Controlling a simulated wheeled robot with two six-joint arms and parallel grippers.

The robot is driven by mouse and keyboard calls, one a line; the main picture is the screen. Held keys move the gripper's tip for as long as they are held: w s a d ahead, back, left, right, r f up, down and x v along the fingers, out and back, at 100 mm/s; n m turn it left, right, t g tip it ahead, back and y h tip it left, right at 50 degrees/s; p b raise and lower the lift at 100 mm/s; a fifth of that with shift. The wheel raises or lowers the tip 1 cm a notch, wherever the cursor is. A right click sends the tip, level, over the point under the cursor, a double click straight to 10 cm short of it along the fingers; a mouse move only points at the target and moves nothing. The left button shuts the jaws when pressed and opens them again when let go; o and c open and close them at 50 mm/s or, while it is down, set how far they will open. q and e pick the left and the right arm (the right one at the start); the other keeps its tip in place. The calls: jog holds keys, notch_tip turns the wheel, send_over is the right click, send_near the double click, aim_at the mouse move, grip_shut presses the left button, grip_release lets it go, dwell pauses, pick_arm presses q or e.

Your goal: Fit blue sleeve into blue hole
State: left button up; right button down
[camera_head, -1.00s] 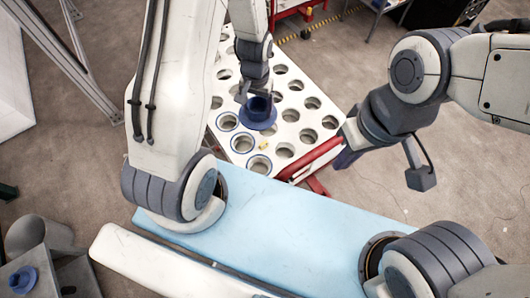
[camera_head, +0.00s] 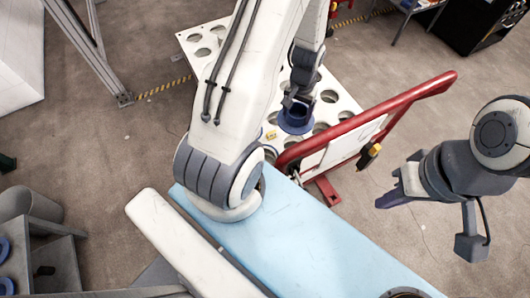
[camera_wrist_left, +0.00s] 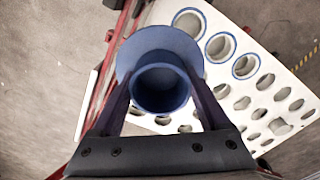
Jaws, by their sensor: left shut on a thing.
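My left gripper (camera_head: 289,104) is shut on a blue sleeve (camera_head: 296,118) with a wide flange, held above a white panel (camera_head: 348,103) with rows of round holes. In the left wrist view the sleeve (camera_wrist_left: 160,84) sits between the fingers and its flange covers part of the panel. Three blue-rimmed holes (camera_wrist_left: 220,46) lie in a line to the sleeve's right there, apart from it. In the head view my left arm hides that part of the panel. My right gripper (camera_head: 393,195) is off to the right, clear of the panel; its finger gap is unclear.
A red handle frame (camera_head: 395,105) rises along the panel's right side, between it and my right gripper. More blue sleeves (camera_head: 6,286) lie on a grey stand at the lower left.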

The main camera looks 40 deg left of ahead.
pick_arm(q)
jog(key=s+a+f+n+b, duration=0.1)
jog(key=a+f+b, duration=0.2)
jog(key=f+b, duration=0.4)
jog(key=s+a+f+n+b, duration=0.1)
jog(key=a+f+b, duration=0.3)
jog(key=f+b, duration=0.3)
jog(key=a+f+n+b, duration=0.2)
jog(key=f+b, duration=0.6)
jog(key=f, duration=0.5)
jog(key=shift+s+a, duration=0.4)
jog(key=shift+a, duration=0.45)
notch_tip(320, 180, down, 6)
jog(key=b, duration=0.3)
jog(key=shift+s+p, duration=0.1)
jog(key=shift+p, duration=0.25)
jog(key=shift+f+b, duration=1.05)
jog(key=shift+f, duration=0.6)
jog(key=o, duration=1.5)
